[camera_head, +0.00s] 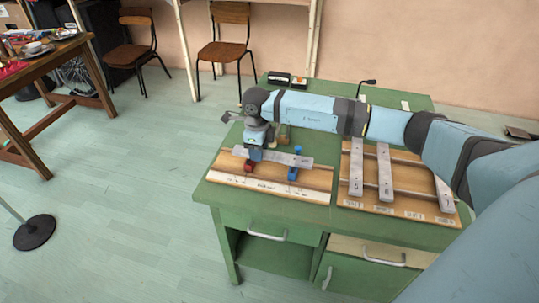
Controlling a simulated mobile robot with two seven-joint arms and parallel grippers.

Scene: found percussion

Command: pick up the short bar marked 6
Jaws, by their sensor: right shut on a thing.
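My right gripper (255,153) is over the left wooden board (230,181), shut on a grey metal bar (285,159) near the bar's left end. The bar lies crosswise over a red support (249,167) and a blue support (293,174); I cannot tell whether it touches them. Its mark is too small to read. On the right board (410,211) several grey bars lie lengthwise. One there (385,173) seems to carry a 6, and the one to its left (355,168) seems to carry a 5. My left gripper is not in view.
Both boards lie on a green desk (207,193) with drawers. My right arm crosses above the desk's back part. Small black boxes (279,78) and a thin black stand (366,83) are at the back.

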